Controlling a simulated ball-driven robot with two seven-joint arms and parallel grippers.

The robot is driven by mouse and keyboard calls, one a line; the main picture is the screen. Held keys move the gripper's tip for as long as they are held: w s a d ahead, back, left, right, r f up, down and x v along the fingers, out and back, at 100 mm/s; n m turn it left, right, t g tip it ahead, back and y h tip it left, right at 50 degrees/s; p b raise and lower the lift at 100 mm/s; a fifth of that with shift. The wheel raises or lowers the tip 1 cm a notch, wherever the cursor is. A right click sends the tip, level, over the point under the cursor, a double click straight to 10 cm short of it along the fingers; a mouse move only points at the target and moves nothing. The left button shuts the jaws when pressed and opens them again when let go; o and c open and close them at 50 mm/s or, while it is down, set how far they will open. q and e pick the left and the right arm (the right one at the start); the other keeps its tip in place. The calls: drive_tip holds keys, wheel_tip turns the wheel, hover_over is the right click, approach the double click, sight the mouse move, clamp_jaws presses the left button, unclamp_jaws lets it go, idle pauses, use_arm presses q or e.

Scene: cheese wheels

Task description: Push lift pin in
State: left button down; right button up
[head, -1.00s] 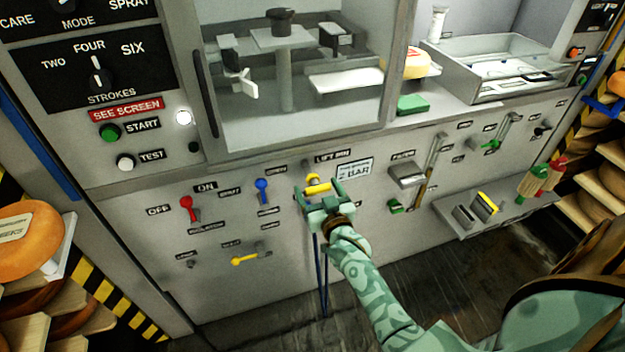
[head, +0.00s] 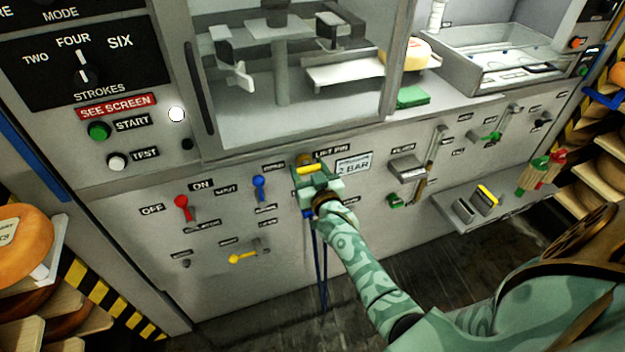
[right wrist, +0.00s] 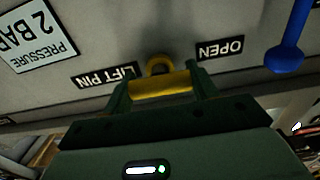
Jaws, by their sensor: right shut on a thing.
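The lift pin has a yellow handle (head: 311,169), which sits on the grey machine front just below the LIFT PIN label (head: 331,149). My right gripper (head: 314,172) is at the handle and shut on it. In the right wrist view the yellow handle (right wrist: 160,85) lies crosswise between the two green fingers (right wrist: 160,92), with a yellow ring behind it at the panel. How deep the pin sits in the panel is hidden. My left gripper is not in view.
A blue lever (head: 259,187) and a red lever (head: 182,206) stand left of the handle. A yellow lever (head: 243,258) is lower left. A pressure sign (head: 353,164) is to the right. A small shelf (head: 510,205) juts out at the right.

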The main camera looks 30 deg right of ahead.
drive_tip(key=shift+w, duration=0.1)
drive_tip(key=o, duration=1.3)
drive_tip(key=shift+c, duration=0.2)
drive_tip(key=shift+o, duration=0.6)
drive_tip(key=shift+w, duration=0.1)
drive_tip(key=shift+s+r+p, duration=0.1)
drive_tip(key=shift+s+p, duration=0.35)
drive_tip(key=shift+s, duration=0.05)
drive_tip(key=p+v, duration=0.2)
drive_tip(key=v, duration=0.1)
drive_tip(key=p+v, duration=0.1)
drive_tip(key=v, duration=0.1)
drive_tip(key=shift+s+a+r+p, duration=0.15)
drive_tip(key=shift+s+r+p, duration=0.1)
drive_tip(key=shift+s+p, duration=0.15)
use_arm(q)
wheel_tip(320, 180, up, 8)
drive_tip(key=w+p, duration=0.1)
drive_tip(key=p, duration=0.2)
use_arm(e)
drive_tip(key=v, duration=0.9)
drive_tip(key=shift+s+f, duration=0.25)
drive_tip(key=shift+f, duration=0.2)
